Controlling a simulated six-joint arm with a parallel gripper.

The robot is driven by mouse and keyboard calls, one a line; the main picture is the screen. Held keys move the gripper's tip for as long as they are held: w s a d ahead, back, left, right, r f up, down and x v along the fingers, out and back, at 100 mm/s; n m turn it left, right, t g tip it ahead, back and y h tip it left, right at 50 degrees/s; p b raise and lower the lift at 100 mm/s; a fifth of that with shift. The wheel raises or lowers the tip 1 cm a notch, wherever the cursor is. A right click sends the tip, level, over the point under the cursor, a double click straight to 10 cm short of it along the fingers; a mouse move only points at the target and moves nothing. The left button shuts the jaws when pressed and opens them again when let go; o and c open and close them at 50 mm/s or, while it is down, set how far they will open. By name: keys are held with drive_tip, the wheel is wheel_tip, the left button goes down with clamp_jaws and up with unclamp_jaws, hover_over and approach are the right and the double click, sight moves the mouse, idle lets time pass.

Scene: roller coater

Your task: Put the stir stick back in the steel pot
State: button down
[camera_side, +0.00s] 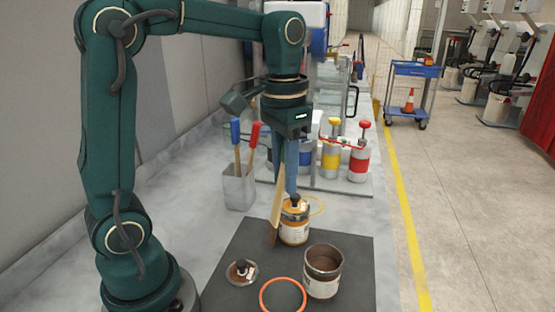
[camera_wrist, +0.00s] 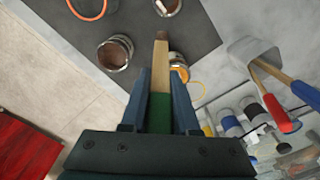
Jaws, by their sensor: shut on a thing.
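My gripper (camera_side: 291,190) points down over the dark mat and is shut on the stir stick (camera_side: 276,215). The stick is wooden with a green handle and a brown lower end, hanging beside my fingers. In the wrist view, the stick (camera_wrist: 160,68) lies between the two blue fingers (camera_wrist: 161,80), its brown tip pointing away. The steel pot (camera_side: 239,192) stands on the bench left of my gripper in the side view, holding a blue-handled and a red-handled stick. The pot (camera_wrist: 250,47) is at the right in the wrist view. The stick is outside and apart from it.
An open can of brown paint (camera_side: 323,280) stands on the dark mat (camera_side: 352,248). A lid (camera_side: 241,272) and an orange ring (camera_side: 283,295) lie in front. Several coloured containers (camera_side: 359,163) stand behind on a rack.

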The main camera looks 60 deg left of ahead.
drive_tip(key=shift+w, duration=0.1)
wheel_tip(320, 180, up, 6)
drive_tip(key=w+n, duration=0.3)
drive_tip(key=n, duration=0.3)
drive_tip(key=s+a+n, duration=0.3)
drive_tip(key=a+n, duration=0.7)
drive_tip(key=a, duration=0.2)
drive_tip(key=s+a+f+n, duration=0.1)
drive_tip(key=s+a+n, duration=0.2)
drive_tip(key=a+n, duration=0.8)
drive_tip(key=shift+a+f, duration=0.2)
drive_tip(key=shift+a, duration=0.15)
